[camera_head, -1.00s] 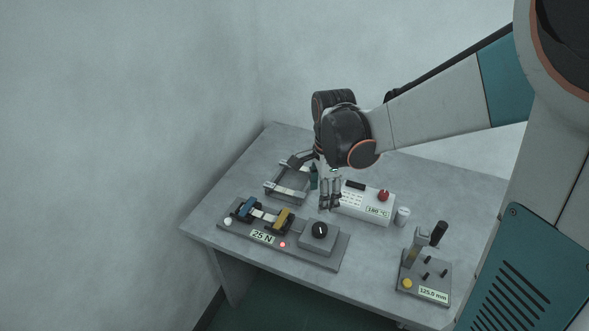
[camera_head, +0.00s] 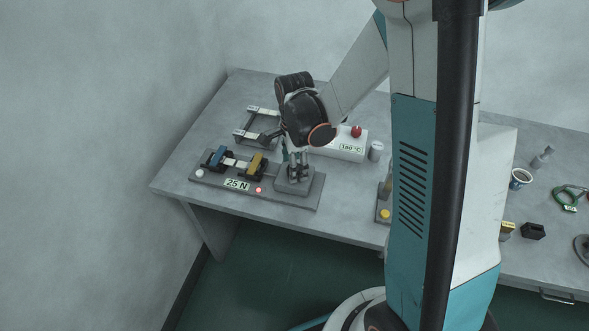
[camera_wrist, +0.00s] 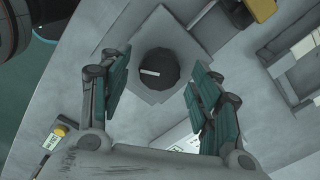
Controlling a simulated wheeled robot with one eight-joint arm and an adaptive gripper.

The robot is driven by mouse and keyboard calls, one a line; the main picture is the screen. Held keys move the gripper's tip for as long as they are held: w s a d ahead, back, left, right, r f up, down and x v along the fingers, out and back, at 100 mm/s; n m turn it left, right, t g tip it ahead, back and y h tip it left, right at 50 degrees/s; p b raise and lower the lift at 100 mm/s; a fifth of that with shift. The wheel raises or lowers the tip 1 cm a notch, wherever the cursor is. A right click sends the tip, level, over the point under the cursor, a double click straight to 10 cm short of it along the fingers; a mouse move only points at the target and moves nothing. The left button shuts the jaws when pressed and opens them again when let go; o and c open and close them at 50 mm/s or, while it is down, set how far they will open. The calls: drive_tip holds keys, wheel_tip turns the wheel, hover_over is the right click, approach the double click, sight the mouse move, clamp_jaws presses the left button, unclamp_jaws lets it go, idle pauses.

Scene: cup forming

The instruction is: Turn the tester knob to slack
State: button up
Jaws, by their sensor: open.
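The tester (camera_head: 215,183) is a long grey plate on the table with a blue clamp (camera_head: 215,157) and a yellow clamp (camera_head: 254,165) holding a pale strip between them. Its display reads 25 N (camera_head: 237,184) and a red lamp (camera_head: 258,190) is lit. The black round knob (camera_wrist: 159,77) with a white pointer line sits on a grey block (camera_wrist: 150,30). My gripper (camera_head: 297,173) is over this block and hides the knob in the head view. In the wrist view its fingers are open, one on each side of the knob, with gaps visible.
A white box reading 180 °C (camera_head: 345,150) with a red button stands behind the gripper, a small white cylinder (camera_head: 376,151) beside it. A grey frame (camera_head: 243,135) lies behind the clamps. My body hides much of the right side of the table.

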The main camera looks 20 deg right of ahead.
drive_tip(key=shift+f, duration=0.65)
drive_tip(key=c, duration=1)
drive_tip(key=shift+c, duration=0.2)
drive_tip(key=shift+n, duration=0.3)
